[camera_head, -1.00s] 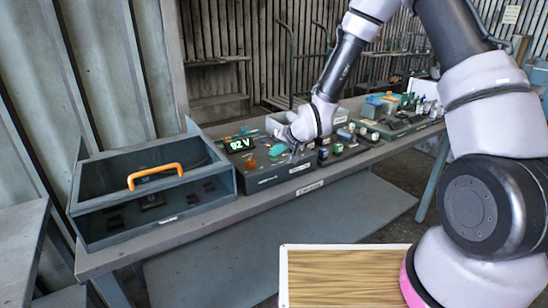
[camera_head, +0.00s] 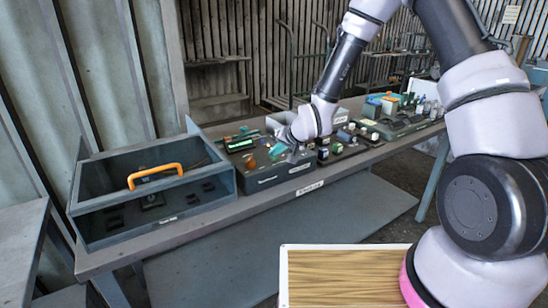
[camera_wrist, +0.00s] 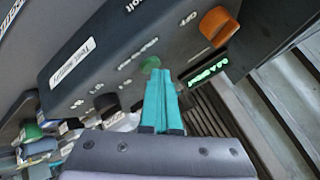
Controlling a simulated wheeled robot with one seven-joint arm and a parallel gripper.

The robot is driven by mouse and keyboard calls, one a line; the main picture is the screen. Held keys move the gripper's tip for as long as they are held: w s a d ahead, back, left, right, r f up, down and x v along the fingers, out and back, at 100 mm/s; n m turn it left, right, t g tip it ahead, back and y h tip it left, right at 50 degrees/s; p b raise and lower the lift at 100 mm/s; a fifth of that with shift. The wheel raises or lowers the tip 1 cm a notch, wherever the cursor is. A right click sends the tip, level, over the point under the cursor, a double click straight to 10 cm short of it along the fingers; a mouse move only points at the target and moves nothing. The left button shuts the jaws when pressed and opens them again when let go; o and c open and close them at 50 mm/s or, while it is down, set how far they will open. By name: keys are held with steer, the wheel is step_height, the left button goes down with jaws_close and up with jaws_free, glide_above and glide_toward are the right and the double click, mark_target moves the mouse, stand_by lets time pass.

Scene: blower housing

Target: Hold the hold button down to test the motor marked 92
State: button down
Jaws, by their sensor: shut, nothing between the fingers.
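The dark test box (camera_head: 268,178) sits on the bench; its panel (camera_wrist: 100,60) fills much of the wrist view. A round green button (camera_wrist: 150,64) is on the panel, beside small lettering I cannot read. My gripper (camera_wrist: 162,74) is shut with nothing between its teal fingers. Its tips are right at the green button and partly overlap it in the picture; I cannot tell whether they press it. In the head view my gripper (camera_head: 277,150) is over the panel. A display (camera_wrist: 209,72) glows with small green characters. I cannot make out a motor marked 92.
An orange knob (camera_wrist: 218,25) stands on the panel near the display. Several small parts (camera_head: 345,135) crowd the bench to the right.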

mark_target(276, 159)
steer(key=shift+r, duration=0.85)
steer(key=shift+r, duration=0.1)
steer(key=shift+r, duration=2.4)
